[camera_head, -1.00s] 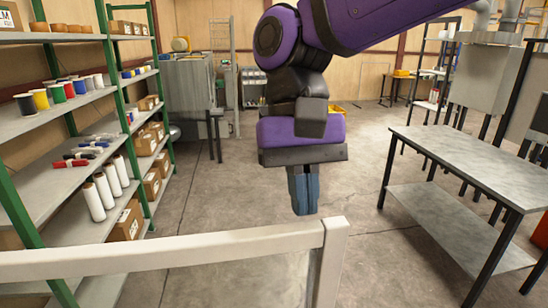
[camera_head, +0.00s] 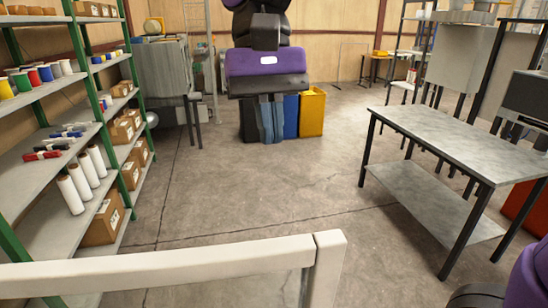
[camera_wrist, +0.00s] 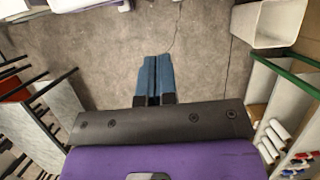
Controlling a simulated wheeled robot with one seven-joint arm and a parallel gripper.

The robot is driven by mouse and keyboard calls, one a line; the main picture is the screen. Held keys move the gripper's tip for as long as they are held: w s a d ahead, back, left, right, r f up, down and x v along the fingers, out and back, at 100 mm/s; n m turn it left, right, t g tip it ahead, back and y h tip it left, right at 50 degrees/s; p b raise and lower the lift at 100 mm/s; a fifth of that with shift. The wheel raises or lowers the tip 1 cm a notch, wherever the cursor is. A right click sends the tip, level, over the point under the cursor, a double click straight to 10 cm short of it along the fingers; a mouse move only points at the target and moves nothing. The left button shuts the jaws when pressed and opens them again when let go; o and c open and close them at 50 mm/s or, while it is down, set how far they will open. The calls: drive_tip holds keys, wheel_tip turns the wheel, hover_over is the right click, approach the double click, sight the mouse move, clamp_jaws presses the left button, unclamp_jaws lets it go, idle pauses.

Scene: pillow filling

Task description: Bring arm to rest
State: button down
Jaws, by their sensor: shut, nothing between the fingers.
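My gripper (camera_head: 271,120) hangs in the upper middle of the head view, fingers pointing down over open floor. Its blue fingers are together and hold nothing. In the wrist view my gripper (camera_wrist: 154,75) also shows its blue fingers side by side with bare concrete beyond them. The purple and black wrist housing is above the fingers, and the upper arm runs out of the head view at the top.
Green-framed shelves (camera_head: 128,190) with spools, white rolls and cardboard boxes (camera_head: 103,219) stand at left. A grey metal table (camera_head: 450,140) stands at right. A yellow bin (camera_head: 312,111) is behind the gripper. A pale rail (camera_head: 160,264) crosses the front. The middle floor is clear.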

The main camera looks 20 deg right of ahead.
drive_tip(key=v, duration=0.5)
drive_tip(key=s+d+f+t, duration=0.3)
drive_tip(key=d+f+t, duration=0.1)
drive_tip(key=d, duration=0.6)
drive_tip(key=s+d+f+t, duration=0.3)
drive_tip(key=d+f+t, duration=0.2)
drive_tip(key=d, duration=0.5)
drive_tip(key=shift+s+d+t, duration=0.25)
drive_tip(key=shift+d+t, duration=0.15)
